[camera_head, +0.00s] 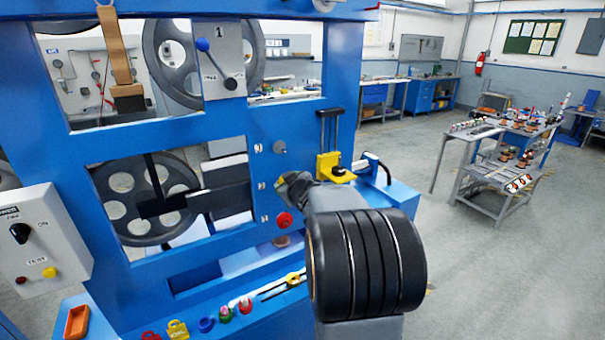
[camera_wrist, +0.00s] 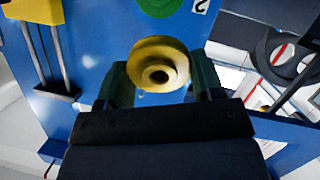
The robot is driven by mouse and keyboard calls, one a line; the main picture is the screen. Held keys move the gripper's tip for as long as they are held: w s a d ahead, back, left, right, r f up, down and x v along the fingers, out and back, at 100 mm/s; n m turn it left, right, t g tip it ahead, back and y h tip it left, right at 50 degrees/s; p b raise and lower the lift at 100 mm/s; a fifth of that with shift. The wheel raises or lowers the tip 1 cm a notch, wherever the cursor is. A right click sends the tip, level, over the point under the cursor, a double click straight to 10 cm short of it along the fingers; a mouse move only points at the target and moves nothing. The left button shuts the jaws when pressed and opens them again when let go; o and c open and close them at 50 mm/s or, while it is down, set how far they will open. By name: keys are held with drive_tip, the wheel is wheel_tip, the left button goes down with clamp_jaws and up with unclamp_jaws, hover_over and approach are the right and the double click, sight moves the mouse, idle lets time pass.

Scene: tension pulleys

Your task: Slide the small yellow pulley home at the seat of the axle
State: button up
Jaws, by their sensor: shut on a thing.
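The small yellow pulley (camera_wrist: 146,51) is held between the two dark fingers of my gripper (camera_wrist: 160,82) in the wrist view, its round face and dark bore towards the camera. A green disc (camera_wrist: 160,4) shows partly at the top edge, beside the label 2 on the blue panel. In the head view my gripper (camera_head: 288,184) is close to the blue panel at the label 2, and only a hint of yellow shows there. The axle at that label is hidden behind my gripper. I cannot tell whether the pulley is around an axle.
A bare grey stub (camera_head: 279,147) sits above at label 1, and a red round part (camera_head: 284,219) below at label 3. A yellow bracket (camera_head: 328,166) stands close on the right.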

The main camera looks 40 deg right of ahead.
sight(285, 151)
drive_tip(key=s+d+r+n+t+y+b, duration=0.1)
drive_tip(key=s+r+n+t+b, duration=0.1)
drive_tip(key=s+r+t, duration=0.45)
drive_tip(key=shift+w+d+r+g, duration=0.2)
drive_tip(key=shift+w+g, duration=0.25)
drive_tip(key=shift+w, duration=0.95)
drive_tip(key=shift+w+d+r+g, duration=0.25)
drive_tip(key=shift+w+g, duration=0.2)
drive_tip(key=shift+w, duration=1)
drive_tip(key=shift+w+d+r+g, duration=0.2)
drive_tip(key=shift+w+g, duration=0.25)
drive_tip(key=shift+w, duration=0.95)
drive_tip(key=shift+w+f, duration=0.1)
drive_tip(key=shift+f, duration=0.05)
drive_tip(key=shift+w+p, duration=0.25)
drive_tip(key=shift+p, duration=0.05)
drive_tip(key=shift+w+d+p, duration=0.2)
drive_tip(key=shift+w+p, duration=0.15)
drive_tip(key=shift+w, duration=0.95)
drive_tip(key=shift+w, duration=0.2)
